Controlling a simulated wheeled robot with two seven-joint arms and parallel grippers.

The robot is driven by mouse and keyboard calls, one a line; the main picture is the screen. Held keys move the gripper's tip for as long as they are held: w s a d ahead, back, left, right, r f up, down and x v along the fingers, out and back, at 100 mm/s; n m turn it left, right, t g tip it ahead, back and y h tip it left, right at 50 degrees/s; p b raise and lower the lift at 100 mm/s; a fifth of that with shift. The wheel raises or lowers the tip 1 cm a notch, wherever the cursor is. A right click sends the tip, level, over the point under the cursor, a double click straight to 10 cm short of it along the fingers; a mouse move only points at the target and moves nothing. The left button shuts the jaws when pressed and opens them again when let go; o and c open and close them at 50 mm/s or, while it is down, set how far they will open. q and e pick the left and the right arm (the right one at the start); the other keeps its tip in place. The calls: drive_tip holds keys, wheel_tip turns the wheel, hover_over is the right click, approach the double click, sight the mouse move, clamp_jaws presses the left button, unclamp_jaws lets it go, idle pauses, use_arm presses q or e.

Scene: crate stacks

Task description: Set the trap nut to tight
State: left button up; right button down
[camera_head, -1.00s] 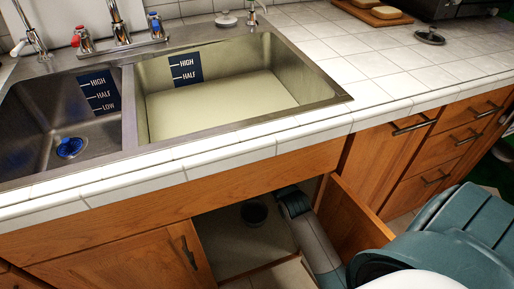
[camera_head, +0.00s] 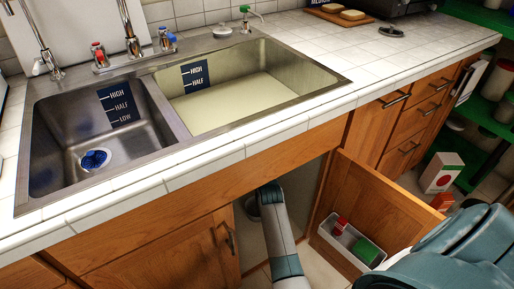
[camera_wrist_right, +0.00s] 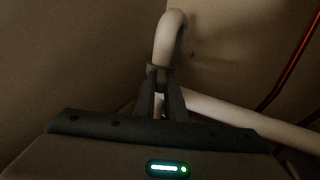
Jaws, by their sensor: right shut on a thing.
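In the right wrist view, a pale curved trap pipe (camera_wrist_right: 170,35) rises and bends over in the dim cabinet. A dark collar, the trap nut (camera_wrist_right: 159,70), sits on the pipe between the fingertips. My right gripper (camera_wrist_right: 160,84) is shut on this nut, its fingers on either side. The nut's setting cannot be read. In the head view, my right arm reaches into the open cabinet under the sink, and its gripper is hidden there. My left gripper is not in view.
The cabinet door (camera_head: 385,200) stands open on the right, with a white bin (camera_head: 345,240) on its inner side. A closed door (camera_head: 165,262) is on the left. The sink (camera_head: 262,105) and counter edge lie above. A red tube (camera_wrist_right: 293,58) runs at the right in the wrist view.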

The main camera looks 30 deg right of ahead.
drive_tip(key=shift+a, duration=0.1)
idle(0.4)
drive_tip(key=c, duration=1.8)
unclamp_jaws()
